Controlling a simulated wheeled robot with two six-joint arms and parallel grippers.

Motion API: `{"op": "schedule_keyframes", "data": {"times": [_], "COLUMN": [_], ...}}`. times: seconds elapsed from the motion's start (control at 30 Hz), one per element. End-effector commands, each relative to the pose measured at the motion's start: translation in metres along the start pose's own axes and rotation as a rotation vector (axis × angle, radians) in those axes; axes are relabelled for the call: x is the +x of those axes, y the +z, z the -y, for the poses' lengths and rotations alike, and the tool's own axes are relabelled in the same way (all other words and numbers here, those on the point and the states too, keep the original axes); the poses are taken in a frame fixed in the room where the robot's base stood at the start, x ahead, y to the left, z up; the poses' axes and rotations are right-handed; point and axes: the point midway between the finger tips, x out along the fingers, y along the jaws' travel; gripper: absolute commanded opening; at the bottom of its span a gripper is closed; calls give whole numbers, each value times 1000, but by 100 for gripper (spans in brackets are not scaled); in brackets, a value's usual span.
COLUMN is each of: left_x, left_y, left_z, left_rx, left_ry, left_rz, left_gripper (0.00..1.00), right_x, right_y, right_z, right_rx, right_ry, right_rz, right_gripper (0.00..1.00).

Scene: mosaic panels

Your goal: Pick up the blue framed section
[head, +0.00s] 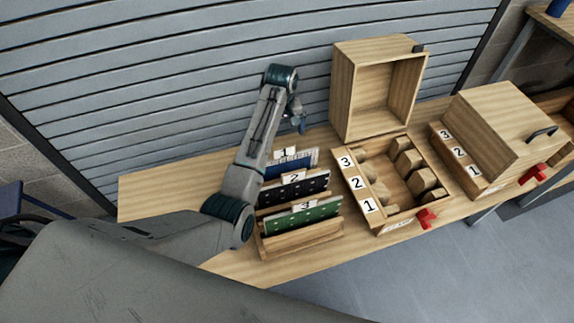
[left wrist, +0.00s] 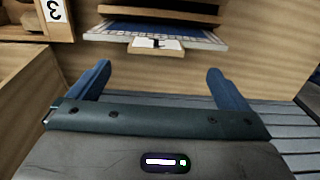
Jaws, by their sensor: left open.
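The blue framed section (head: 296,163) stands in the rear slot of a wooden rack, by the label 1. My arm partly covers it in the head view. In the left wrist view the blue section (left wrist: 185,36) lies beyond the fingertips, with its pale edge and a small label tab facing me. My left gripper (head: 297,118) is above and behind the rack, apart from the section. In the left wrist view the left gripper (left wrist: 158,82) is open, with nothing between its blue fingers. My right gripper is in neither view.
The rack (head: 304,241) also holds a black panel (head: 305,187) and a green panel (head: 312,214) in front. To the right stand an open wooden box (head: 382,92), a numbered tray (head: 399,216) of wooden blocks, and a closed box (head: 503,123). A slatted wall (head: 180,90) rises behind.

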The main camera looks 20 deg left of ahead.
Motion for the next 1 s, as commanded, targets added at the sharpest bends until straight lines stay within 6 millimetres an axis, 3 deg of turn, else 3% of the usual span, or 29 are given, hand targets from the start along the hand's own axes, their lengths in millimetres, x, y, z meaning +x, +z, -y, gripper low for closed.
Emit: {"op": "schedule_keyframes", "data": {"times": [0.2,0.3,0.43,0.67,0.8,1.0], "left_x": [34,41,50,81,93,95], "left_y": [1,0,-1,-3,-3,-3], "left_z": [0,0,-2,-7,-7,-7], "left_rx": [0,0,0,0,0,0], "left_ry": [-2,-1,-1,-2,-1,0], "left_rz": [3,1,2,3,1,0], "left_gripper": [98,98,98,98,98,98], "right_x": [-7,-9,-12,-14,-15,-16], "right_y": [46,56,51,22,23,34], "right_z": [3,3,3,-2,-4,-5], "right_rx": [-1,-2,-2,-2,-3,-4], "right_ry": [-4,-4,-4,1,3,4], "right_rz": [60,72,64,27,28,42], "right_gripper": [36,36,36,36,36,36]}}
